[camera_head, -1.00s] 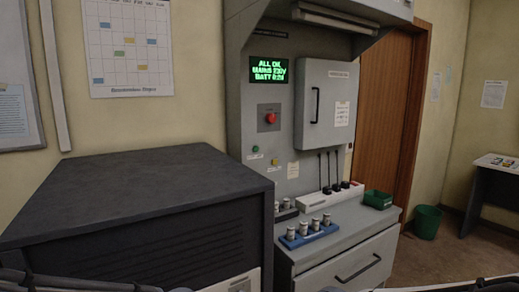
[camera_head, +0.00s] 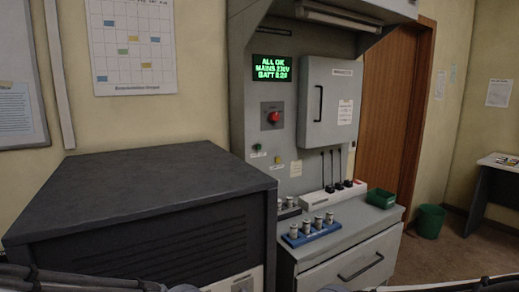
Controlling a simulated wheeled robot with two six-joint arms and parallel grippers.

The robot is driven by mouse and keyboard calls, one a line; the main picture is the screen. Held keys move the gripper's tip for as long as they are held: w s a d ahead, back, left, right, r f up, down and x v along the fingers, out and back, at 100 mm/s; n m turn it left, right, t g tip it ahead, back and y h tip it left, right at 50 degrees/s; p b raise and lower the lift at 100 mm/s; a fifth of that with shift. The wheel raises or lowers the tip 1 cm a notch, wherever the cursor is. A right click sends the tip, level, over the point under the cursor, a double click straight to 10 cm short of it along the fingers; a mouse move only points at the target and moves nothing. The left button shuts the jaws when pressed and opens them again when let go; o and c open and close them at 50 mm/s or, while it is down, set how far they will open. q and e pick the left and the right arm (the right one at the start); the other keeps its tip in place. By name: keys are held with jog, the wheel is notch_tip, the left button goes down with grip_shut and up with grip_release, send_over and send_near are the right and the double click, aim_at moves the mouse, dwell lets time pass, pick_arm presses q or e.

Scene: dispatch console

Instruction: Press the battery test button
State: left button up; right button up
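The grey console stands in the middle, with a lit green-text display (camera_head: 272,68) reading ALL OK, a mains line and a battery line. Dark parts of my arms show along the bottom edge, well below and apart from the panel. I see no gripper fingers.
A large dark cabinet (camera_head: 140,190) fills the left foreground. The console shelf holds a blue rack (camera_head: 310,236) of cylinders, a white charger strip (camera_head: 330,199) and a green tray (camera_head: 381,198). A grey wall box (camera_head: 325,90) juts out right of the buttons. Open floor lies at right.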

pick_arm(q)
grip_shut()
dwell(1.4)
